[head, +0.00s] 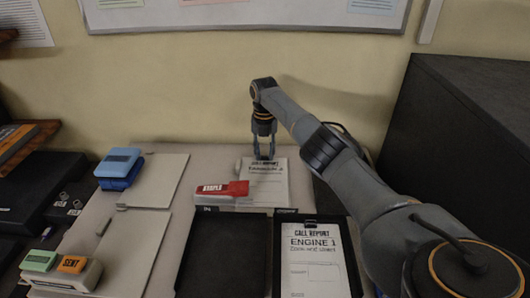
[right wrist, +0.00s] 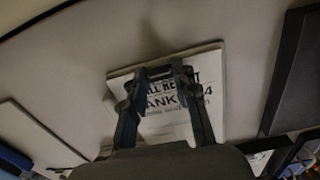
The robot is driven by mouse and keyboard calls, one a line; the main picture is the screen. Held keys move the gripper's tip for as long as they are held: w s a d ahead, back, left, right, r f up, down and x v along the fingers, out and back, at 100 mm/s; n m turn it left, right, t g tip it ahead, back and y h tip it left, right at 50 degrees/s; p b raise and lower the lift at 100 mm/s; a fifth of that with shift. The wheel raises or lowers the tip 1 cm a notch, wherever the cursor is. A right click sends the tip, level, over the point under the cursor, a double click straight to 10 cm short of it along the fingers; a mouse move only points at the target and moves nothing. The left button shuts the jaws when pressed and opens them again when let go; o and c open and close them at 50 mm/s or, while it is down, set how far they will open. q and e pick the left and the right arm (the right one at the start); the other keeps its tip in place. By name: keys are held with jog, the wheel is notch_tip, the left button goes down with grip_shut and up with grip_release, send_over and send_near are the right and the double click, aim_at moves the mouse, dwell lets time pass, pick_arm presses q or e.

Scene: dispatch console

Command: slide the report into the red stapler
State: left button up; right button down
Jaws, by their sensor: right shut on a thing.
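The white call report (head: 268,193) lies at the back of the desk, its printed heading partly behind my right gripper (head: 263,157). The gripper is shut on its far edge. In the right wrist view the fingers (right wrist: 157,72) close over the top of the report (right wrist: 155,122), with "ANK" and "4" readable. The red stapler (head: 222,188) lies just left of the report, and its right end meets the report's left edge. I cannot tell whether the paper is between its jaws. The stapler is not clear in the right wrist view. My left gripper is not in view.
An empty black tray (head: 226,252) stands in front of the stapler. A black tray (head: 354,268) beside it holds an "Engine 1" report (head: 310,262). A blue stamp-like block (head: 119,165) and green and orange blocks (head: 72,264) are at left. A dark cabinet (head: 470,140) borders the right.

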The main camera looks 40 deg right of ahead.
jog(key=shift+a, duration=0.1)
jog(key=c, duration=0.9)
grip_release()
jog(key=shift+w, duration=0.1)
jog(key=shift+c, duration=0.2)
jog(key=shift+o, duration=0.5)
jog(key=o, duration=0.5)
jog(key=shift+c, duration=0.2)
jog(key=shift+w+r+p, duration=0.1)
jog(key=shift+r+p, duration=0.75)
jog(key=shift+r, duration=0.1)
jog(key=shift+r+p, duration=2.25)
jog(key=shift+r, duration=0.5)
